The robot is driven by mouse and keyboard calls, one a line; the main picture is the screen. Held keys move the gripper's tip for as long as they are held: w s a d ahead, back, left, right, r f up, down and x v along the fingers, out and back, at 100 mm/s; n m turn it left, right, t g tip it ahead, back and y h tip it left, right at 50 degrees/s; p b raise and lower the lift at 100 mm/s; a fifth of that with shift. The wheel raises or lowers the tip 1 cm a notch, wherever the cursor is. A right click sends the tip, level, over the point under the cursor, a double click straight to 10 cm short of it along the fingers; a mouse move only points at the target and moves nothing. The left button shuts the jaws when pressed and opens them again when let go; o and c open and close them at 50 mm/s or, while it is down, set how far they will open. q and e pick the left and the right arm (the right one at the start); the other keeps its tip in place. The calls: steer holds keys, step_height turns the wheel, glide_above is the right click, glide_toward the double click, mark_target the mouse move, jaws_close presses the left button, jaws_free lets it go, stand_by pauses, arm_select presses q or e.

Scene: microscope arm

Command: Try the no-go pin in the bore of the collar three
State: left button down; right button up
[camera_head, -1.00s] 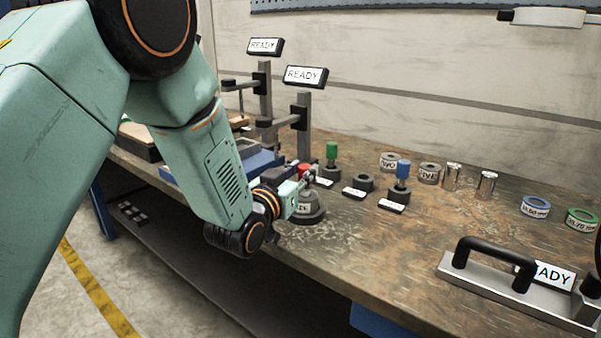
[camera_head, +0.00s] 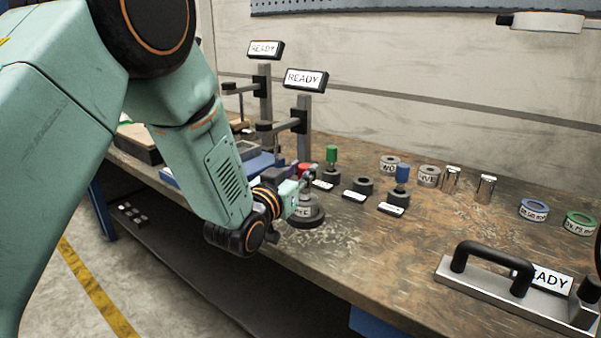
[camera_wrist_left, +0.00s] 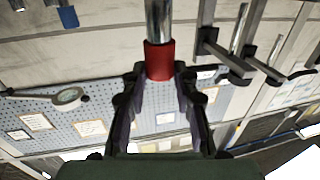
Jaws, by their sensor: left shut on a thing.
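My left gripper (camera_head: 307,182) is shut on the red-handled pin (camera_wrist_left: 159,60). In the wrist view its red handle is between the fingers and its steel shaft runs out of the top of the frame. In the head view only the red part (camera_head: 305,168) shows, at the fingertips. A grey collar (camera_head: 305,209) with a partly readable label, seemingly ending in "EE", sits on a dark round base (camera_head: 313,222) just below the gripper. The gripper covers the collar's top, so I cannot tell whether the pin's tip is in the bore. My right gripper is not in view.
A green-handled pin (camera_head: 331,154) and a blue-handled pin (camera_head: 402,173) stand in dark holders behind, beside an empty-looking holder (camera_head: 362,185). Other collars (camera_head: 390,166), steel cylinders (camera_head: 487,188) and rings (camera_head: 534,210) lie right. Two stands (camera_head: 304,125) rise behind.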

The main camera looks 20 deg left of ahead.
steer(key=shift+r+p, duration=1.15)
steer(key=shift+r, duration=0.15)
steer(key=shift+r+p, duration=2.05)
